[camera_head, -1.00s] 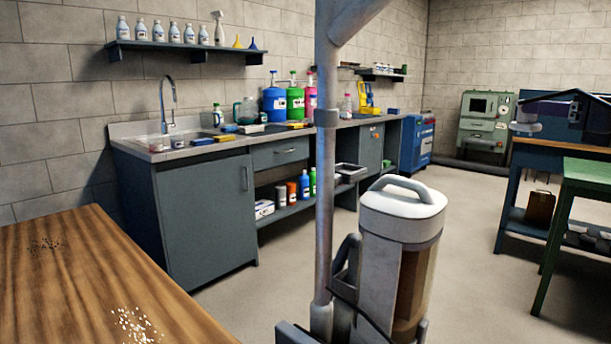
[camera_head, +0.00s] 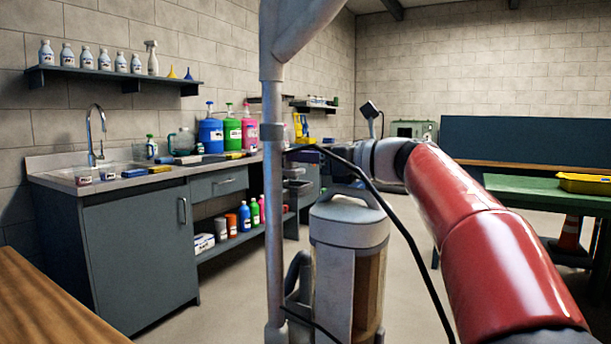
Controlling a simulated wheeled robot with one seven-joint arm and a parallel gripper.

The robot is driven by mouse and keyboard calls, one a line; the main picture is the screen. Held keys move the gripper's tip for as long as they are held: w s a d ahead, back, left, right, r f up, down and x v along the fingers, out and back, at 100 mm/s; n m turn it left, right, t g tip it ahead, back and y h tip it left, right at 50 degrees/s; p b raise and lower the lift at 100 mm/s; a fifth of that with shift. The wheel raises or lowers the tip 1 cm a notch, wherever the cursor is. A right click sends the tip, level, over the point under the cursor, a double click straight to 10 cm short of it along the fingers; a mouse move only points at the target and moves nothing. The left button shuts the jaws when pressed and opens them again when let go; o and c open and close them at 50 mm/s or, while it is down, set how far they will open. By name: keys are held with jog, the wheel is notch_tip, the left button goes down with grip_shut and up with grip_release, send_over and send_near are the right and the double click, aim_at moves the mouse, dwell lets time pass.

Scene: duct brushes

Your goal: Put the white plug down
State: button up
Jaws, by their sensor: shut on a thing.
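My gripper (camera_head: 335,166) is at the end of my red and grey arm, which reaches in from the lower right. It is small and dark here, in front of the counter and just above the vacuum cleaner (camera_head: 346,262). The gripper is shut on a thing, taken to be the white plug. Its fingertips and the plug itself cannot be made out. A black cord (camera_head: 405,235) curves past the gripper and down to the bottom edge.
A grey pole (camera_head: 273,190) stands upright beside the vacuum cleaner. The grey counter (camera_head: 118,182) holds several bottles and brushes. Open floor (camera_head: 215,300) lies before the counter.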

jog(key=shift+f, duration=1.25)
jog(key=shift+f, duration=0.1)
jog(key=shift+f+b, duration=0.15)
jog(key=shift+b, duration=0.25)
jog(key=o, duration=1.1)
jog(key=shift+c, duration=0.2)
jog(key=shift+r, duration=0.2)
jog(key=shift+s+d, duration=0.1)
jog(key=shift+d, duration=0.05)
jog(key=b+v, duration=0.1)
jog(key=v, duration=1)
jog(key=shift+s+d, duration=0.2)
jog(key=shift+d, duration=0.05)
